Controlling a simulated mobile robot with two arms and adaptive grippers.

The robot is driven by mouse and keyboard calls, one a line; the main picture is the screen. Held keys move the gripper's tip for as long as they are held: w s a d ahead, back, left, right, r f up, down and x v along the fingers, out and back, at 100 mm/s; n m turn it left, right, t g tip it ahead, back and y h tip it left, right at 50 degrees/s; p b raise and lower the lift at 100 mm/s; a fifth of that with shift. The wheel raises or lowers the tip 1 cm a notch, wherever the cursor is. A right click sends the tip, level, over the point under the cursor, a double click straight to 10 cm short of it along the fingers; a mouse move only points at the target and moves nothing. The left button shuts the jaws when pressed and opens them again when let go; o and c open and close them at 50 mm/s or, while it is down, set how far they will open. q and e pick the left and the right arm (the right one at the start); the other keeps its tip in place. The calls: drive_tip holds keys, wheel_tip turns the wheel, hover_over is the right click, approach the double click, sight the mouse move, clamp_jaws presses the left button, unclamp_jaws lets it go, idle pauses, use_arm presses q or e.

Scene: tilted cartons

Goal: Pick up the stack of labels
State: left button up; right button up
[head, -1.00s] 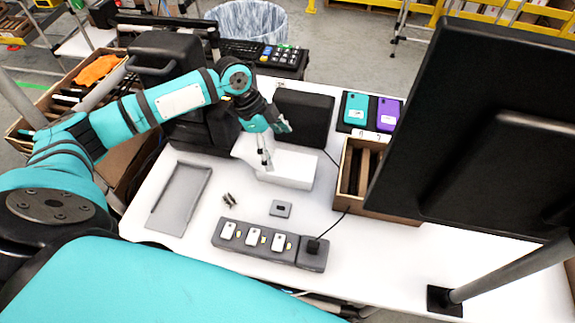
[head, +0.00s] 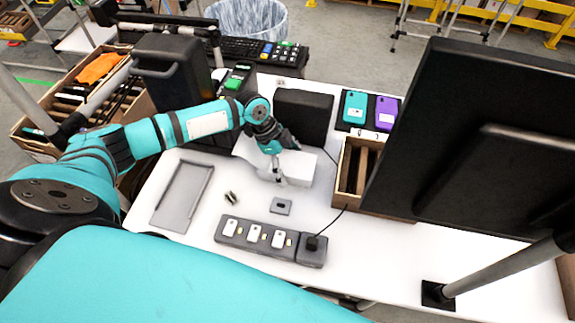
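My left gripper (head: 284,156) is at the left end of the white block. Its fingers are spread apart, one toward the block's far side and one at its near left corner. I cannot tell whether they touch the block. The gripper hides part of the block's left end. My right gripper is not in view.
A black box (head: 303,116) stands just behind the block. A wooden divided box (head: 349,180) stands to its right, below a large monitor (head: 480,140). A grey tray (head: 183,195), a small grey plate (head: 281,206) and a charging strip (head: 258,238) lie nearer.

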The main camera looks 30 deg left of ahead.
use_arm(q)
drive_tip(key=c, duration=1.3)
